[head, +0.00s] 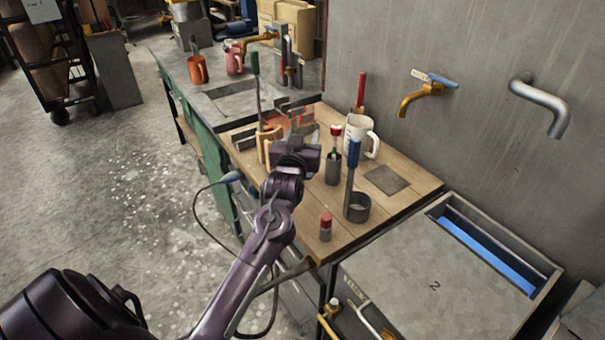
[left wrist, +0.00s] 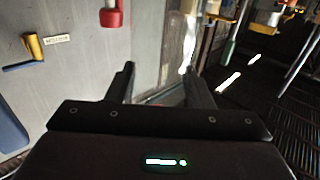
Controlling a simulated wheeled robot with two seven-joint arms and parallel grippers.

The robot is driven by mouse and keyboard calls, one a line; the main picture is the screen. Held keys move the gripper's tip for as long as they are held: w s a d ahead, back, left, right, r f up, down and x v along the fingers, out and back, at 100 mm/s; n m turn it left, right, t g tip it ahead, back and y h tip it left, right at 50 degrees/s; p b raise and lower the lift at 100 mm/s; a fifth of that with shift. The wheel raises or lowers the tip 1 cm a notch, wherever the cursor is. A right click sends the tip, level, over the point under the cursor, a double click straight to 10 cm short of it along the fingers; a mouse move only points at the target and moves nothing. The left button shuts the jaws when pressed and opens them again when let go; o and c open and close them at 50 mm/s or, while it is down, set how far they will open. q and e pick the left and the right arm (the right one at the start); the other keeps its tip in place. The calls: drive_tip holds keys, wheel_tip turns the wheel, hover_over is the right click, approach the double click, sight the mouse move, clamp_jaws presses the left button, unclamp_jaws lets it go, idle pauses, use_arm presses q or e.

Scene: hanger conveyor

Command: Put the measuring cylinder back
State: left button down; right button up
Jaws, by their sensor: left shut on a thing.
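My left gripper (head: 303,132) reaches over the wooden bench top, its jaws pointing away from the head camera. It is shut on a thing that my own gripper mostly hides. A pale, glassy patch shows at the jaws, likely part of the measuring cylinder, but I cannot make out its outline. In the left wrist view the two fingers (left wrist: 166,85) stand apart, with a faint reddish, pale area between them. My right gripper is not in view.
A white jug (head: 362,133), a tan mug (head: 268,145), a blue-handled tool in a dark ring holder (head: 357,208) and a red-capped bottle (head: 326,228) crowd the bench. A grey plate (head: 386,180) lies clear. Taps (head: 420,97) stick out from the wall.

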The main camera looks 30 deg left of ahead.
use_arm(q)
wheel_tip(320, 180, down, 8)
drive_tip(key=shift+r+p, duration=0.25)
drive_tip(key=shift+p, duration=0.1)
wheel_tip(320, 180, down, 4)
drive_tip(key=shift+r, duration=0.15)
drive_tip(key=c, duration=0.7)
unclamp_jaws()
